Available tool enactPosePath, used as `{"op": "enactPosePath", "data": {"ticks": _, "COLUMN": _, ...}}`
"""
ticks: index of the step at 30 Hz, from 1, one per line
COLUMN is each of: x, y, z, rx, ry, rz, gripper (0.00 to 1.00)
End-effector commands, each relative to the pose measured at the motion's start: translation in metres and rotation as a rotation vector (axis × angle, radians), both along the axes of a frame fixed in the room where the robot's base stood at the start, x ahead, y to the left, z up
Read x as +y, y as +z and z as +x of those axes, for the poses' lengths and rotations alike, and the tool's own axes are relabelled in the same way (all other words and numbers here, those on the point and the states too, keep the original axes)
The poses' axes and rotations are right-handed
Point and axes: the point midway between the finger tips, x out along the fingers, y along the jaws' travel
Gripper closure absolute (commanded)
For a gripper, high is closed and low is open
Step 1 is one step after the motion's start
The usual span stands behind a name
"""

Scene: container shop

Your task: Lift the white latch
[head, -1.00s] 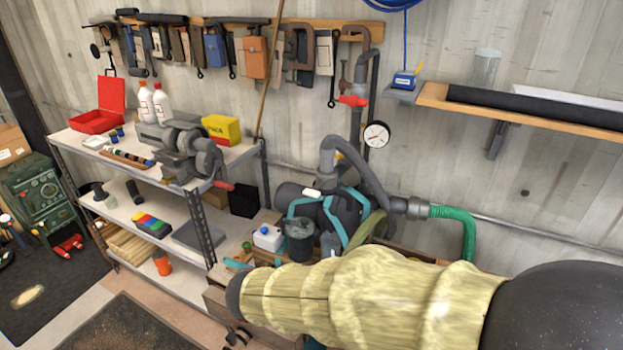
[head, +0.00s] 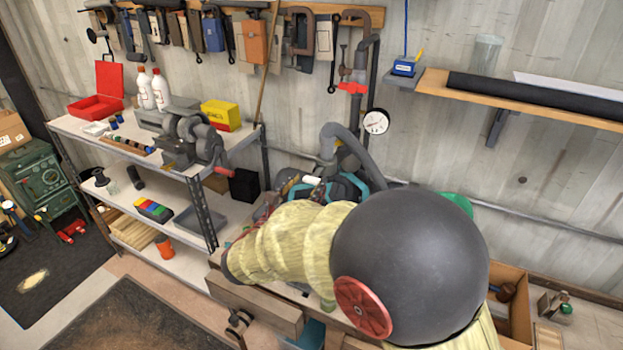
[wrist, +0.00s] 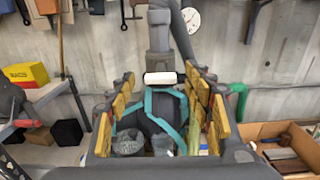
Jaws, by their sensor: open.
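The white latch (wrist: 160,78) is a small white bar on the grey pipework in the wrist view, at the top of a dark tank with teal straps (wrist: 158,110). It also shows as a small white piece in the head view (head: 309,180). My gripper (wrist: 160,90) is open and empty, with its yellow-padded fingers on either side of the latch in the picture. I cannot tell how far beyond the fingertips the latch lies. In the head view my arm hides most of the tank.
A pressure gauge (head: 376,121) and a red valve handle (head: 352,88) are on the pipes. A shelf unit (head: 190,190) with a vise and a yellow box (head: 220,114) stands left. A wall shelf (head: 540,108) is at upper right, and an open wooden box (head: 515,285) lower right.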

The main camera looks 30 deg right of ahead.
Motion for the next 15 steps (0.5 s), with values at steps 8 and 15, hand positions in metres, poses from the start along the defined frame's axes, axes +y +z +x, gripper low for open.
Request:
{"op": "enactPosePath", "data": {"ticks": 8, "x": -0.023, "y": 0.0, "z": 0.017, "rx": 0.0, "ry": -0.002, "rz": 0.001, "gripper": 0.48}}
{"op": "enactPosePath", "data": {"ticks": 15, "x": -0.025, "y": 0.0, "z": 0.019, "rx": -0.001, "ry": 0.0, "rz": 0.002, "gripper": 0.48}}
